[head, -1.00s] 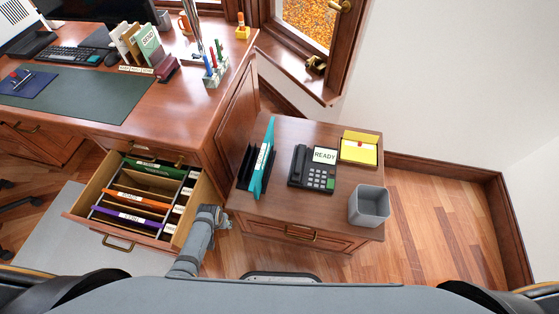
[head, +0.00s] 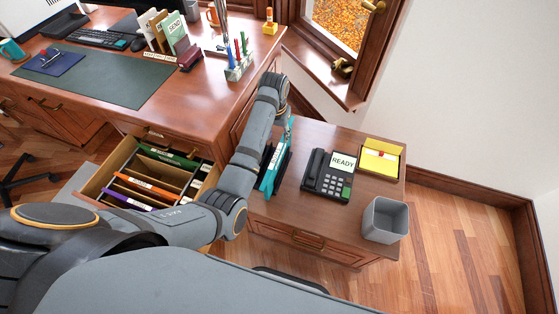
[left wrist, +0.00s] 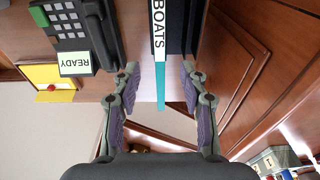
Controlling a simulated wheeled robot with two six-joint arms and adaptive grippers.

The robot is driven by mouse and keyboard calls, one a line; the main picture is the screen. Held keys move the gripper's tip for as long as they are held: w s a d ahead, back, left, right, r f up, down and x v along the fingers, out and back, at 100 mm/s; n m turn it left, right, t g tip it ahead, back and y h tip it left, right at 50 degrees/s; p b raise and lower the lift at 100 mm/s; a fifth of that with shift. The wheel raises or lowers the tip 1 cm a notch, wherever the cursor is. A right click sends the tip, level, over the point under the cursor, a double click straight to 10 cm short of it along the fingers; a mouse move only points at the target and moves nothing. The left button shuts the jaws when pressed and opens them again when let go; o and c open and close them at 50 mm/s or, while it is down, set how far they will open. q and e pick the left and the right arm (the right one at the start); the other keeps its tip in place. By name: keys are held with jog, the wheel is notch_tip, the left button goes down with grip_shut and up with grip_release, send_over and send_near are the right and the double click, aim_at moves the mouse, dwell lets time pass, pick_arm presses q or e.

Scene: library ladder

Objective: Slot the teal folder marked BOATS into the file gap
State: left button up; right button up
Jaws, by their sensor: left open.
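The teal folder (head: 273,170) stands upright in a black rack (head: 286,163) on the side cabinet. Its white BOATS label (left wrist: 158,25) shows in the left wrist view, with the teal edge below it. My left gripper (left wrist: 160,72) is open, its fingers on either side of the folder's end with space between. In the head view the left gripper (head: 287,120) is small and partly hidden at the folder's far end. The open desk drawer (head: 98,182) holds a green folder (head: 166,153), an orange folder (head: 146,188) and a purple folder (head: 121,202), with space between green and orange.
A phone (head: 327,177) marked READY stands right of the rack. A yellow note tray (head: 380,158) and a grey bin (head: 385,220) are further right. My left arm passes over the drawer's right side. A pen holder (head: 239,68) stands on the desk corner.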

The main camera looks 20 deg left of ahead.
aim_at(279, 149)
pick_arm(q)
jog(key=f, duration=0.3)
jog(key=f+b, duration=0.1)
jog(key=f, duration=0.6)
jog(key=shift+w+f, duration=0.3)
jog(key=shift+w, duration=0.1)
jog(key=shift+r, duration=0.1)
grip_shut()
